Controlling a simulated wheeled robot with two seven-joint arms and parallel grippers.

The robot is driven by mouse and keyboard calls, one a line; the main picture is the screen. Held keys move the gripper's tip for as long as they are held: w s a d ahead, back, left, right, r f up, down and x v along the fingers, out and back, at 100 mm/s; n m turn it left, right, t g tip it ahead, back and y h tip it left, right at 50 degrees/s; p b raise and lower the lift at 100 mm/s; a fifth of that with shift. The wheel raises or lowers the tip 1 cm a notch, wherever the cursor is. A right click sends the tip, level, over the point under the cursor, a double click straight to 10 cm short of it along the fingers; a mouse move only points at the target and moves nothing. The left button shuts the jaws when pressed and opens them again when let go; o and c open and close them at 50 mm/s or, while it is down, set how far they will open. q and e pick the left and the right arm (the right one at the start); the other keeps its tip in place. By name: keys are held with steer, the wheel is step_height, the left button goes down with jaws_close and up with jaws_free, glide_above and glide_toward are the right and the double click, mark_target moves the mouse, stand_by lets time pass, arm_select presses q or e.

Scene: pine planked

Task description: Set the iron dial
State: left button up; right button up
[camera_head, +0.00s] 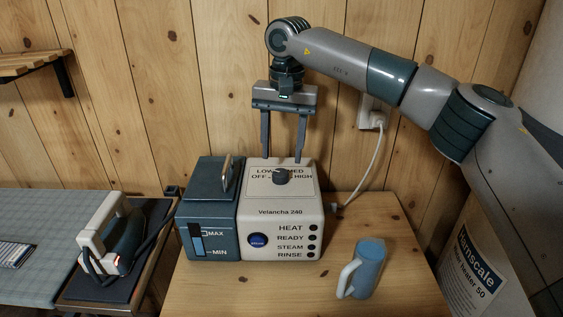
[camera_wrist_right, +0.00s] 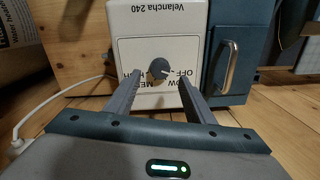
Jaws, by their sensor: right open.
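The iron dial (camera_head: 280,176) is a dark round knob on the sloped white top of the steam station (camera_head: 281,208), which is marked "Velancha 240". Labels OFF, LOW, MED and HIGH stand around the dial. My right gripper (camera_head: 282,158) points down above and behind the dial, open, with nothing between its fingers. The right wrist view shows the dial (camera_wrist_right: 160,68) upside down, in the gap between the two fingertips (camera_wrist_right: 161,72); touching cannot be told. The dial's exact setting is too small to tell. My left gripper is not in view.
A blue water tank (camera_head: 207,212) with a raised handle adjoins the station's left side. A blue mug (camera_head: 368,266) stands on the wooden table (camera_head: 210,290) at front right. An iron (camera_head: 115,236) rests on a dark stand at left. A white cord (camera_head: 367,175) runs to a wall socket.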

mark_target(284, 172)
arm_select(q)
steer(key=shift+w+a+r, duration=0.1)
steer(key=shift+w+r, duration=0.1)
arm_select(e)
step_height(284, 172, up, 12)
steer(key=shift+d+r, duration=0.25)
steer(key=shift+d, duration=0.05)
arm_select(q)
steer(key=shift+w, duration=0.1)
